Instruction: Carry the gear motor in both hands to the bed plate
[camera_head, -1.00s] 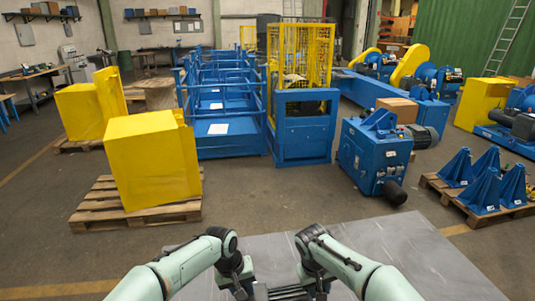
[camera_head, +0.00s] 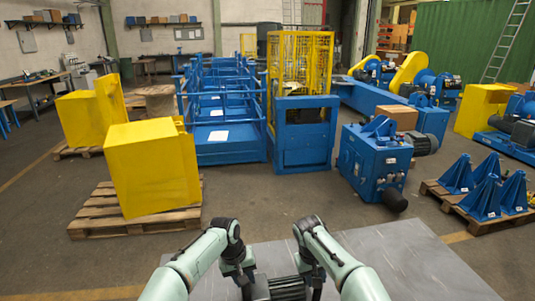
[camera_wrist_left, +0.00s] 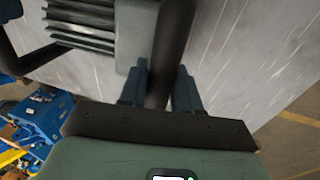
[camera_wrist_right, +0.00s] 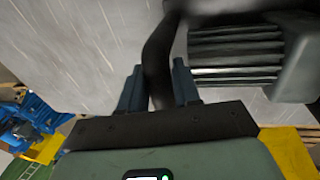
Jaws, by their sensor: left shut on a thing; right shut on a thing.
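The gear motor (camera_head: 288,287) is a dark grey finned body with black bar handles, low in the head view and cut off by the bottom edge. My left gripper (camera_head: 244,280) is shut on its left handle (camera_wrist_left: 168,45), the bar passing between the fingers (camera_wrist_left: 158,90). My right gripper (camera_head: 314,280) is shut on the right handle (camera_wrist_right: 157,50) in the same way, with the fins (camera_wrist_right: 235,50) beside it. A grey streaked flat surface (camera_head: 410,260) lies below. I cannot tell whether the motor touches it, or which thing is the bed plate.
Open floor (camera_head: 270,205) lies beyond the grey surface. A yellow box (camera_head: 152,170) on a pallet (camera_head: 95,217) stands left. A blue machine (camera_head: 372,165) and a pallet of blue brackets (camera_head: 485,190) stand right. Blue railed frames (camera_head: 222,140) and a yellow cage (camera_head: 302,65) stand behind.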

